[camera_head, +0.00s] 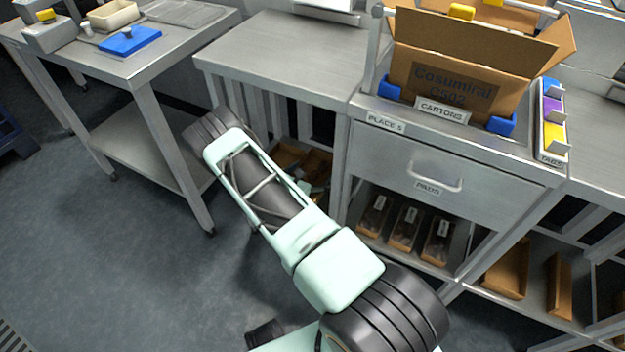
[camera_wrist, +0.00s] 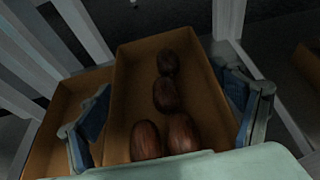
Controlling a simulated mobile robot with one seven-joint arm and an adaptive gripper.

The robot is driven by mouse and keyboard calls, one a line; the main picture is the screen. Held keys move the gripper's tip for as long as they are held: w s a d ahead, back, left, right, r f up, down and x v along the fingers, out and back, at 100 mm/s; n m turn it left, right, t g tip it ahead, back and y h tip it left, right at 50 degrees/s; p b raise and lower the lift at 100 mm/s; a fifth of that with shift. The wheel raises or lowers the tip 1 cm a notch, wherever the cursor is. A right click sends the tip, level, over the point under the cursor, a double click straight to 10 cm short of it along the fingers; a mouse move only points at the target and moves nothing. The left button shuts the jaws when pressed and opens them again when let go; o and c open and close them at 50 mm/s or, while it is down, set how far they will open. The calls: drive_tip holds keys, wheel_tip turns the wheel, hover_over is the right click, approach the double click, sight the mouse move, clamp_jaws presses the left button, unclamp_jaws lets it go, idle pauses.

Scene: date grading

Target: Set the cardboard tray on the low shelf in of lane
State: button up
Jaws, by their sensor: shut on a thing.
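In the wrist view, a brown cardboard tray (camera_wrist: 126,72) holds several dark brown dates (camera_wrist: 167,95). My gripper (camera_wrist: 168,92) has one blue-padded finger on each side of this tray and is shut on it. In the head view, my arm reaches down to the opening under the middle bench, and my gripper is mostly hidden behind the arm. Brown cardboard (camera_head: 290,157) shows inside that opening, over a low shelf that is mostly hidden. A second cardboard tray (camera_wrist: 50,125) lies left of the held one in the wrist view, partly covered by it.
Pale bench slats (camera_wrist: 82,30) stand close on the left in the wrist view. Several filled trays (camera_head: 405,228) sit on the shelf under the drawer marked PADS (camera_head: 455,170). A large open carton (camera_head: 450,85) stands above. The floor (camera_head: 90,250) at left is clear.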

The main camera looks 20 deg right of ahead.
sight(309, 181)
drive_tip(key=shift+f, duration=1.4)
drive_tip(key=shift+f+b, duration=0.15)
drive_tip(key=shift+b, duration=0.25)
drive_tip(key=o, duration=1)
drive_tip(key=shift+r+p, duration=0.3)
drive_tip(key=p+v, duration=0.2)
drive_tip(key=v, duration=1)
drive_tip(key=shift+p, duration=0.3)
